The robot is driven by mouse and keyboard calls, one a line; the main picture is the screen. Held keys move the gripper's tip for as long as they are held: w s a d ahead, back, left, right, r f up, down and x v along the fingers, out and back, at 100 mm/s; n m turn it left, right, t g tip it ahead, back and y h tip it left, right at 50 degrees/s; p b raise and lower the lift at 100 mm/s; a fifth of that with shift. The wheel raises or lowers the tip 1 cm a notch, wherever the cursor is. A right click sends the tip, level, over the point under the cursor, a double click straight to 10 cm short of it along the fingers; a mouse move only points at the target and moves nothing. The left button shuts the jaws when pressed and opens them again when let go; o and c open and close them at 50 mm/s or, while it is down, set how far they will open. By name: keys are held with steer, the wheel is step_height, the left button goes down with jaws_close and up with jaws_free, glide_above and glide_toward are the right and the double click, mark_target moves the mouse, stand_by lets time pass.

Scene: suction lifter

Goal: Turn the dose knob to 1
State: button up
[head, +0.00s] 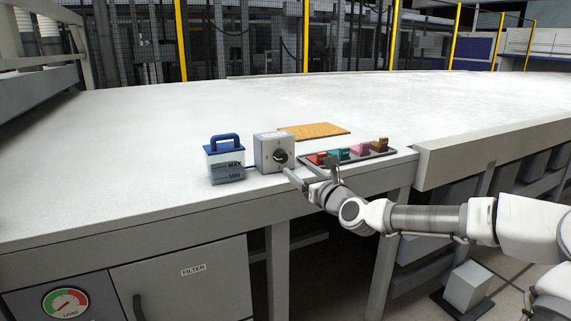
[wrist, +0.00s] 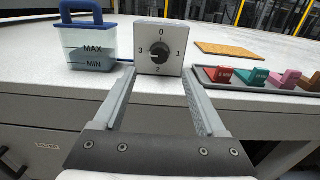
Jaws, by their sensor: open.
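The dose knob (wrist: 159,57) is a round black knob on the front of a light grey box (wrist: 144,67), marked 0 at top, 1 right, 2 bottom and 3 left. A pale mark on the knob appears to lie on its left side, toward 3, but it is small. In the head view the knob (head: 280,156) faces the table's front edge. My gripper (head: 310,170) is open and empty in front of the box. In the wrist view its fingers (wrist: 159,76) reach toward the box, one at each side of the knob, apart from it.
A blue-lidded tank (head: 226,164) marked MAX and MIN stands left of the box, with a blue tube between them. A grey tray (head: 380,154) with several coloured blocks lies close on the right. An orange-brown board (head: 315,131) lies behind. The table's far part is clear.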

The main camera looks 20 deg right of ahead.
mark_target(283, 157)
steer(key=w+b, duration=0.1)
steer(key=w, duration=0.4)
steer(key=w+b, duration=0.1)
steer(key=w, duration=0.3)
steer(key=shift+w+a, duration=0.2)
steer(key=shift+w, duration=0.15)
jaws_close()
